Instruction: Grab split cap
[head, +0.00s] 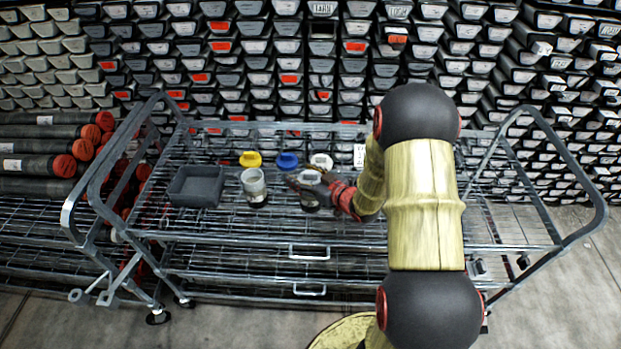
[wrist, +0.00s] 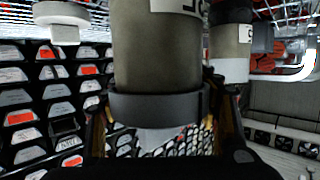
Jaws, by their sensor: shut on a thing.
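In the head view my gripper (head: 306,180) is over the cart's top shelf, at a grey jar (head: 309,201). In the wrist view my gripper (wrist: 158,122) has its fingers on both sides of a dark grey ring-like cap (wrist: 155,107) and is shut on it. This cap is at the end of the large grey jar (wrist: 155,45), which has a white label. Whether the cap is seated on the jar or loose, I cannot tell. A pale piece shows just beyond the cap. The fingertips are partly hidden.
A second jar (head: 254,187) stands left of the gripper. Yellow (head: 250,159), blue (head: 287,160) and white (head: 321,160) caps are behind. A grey tray (head: 195,187) is at left on the wire cart (head: 230,236). Core boxes fill the background.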

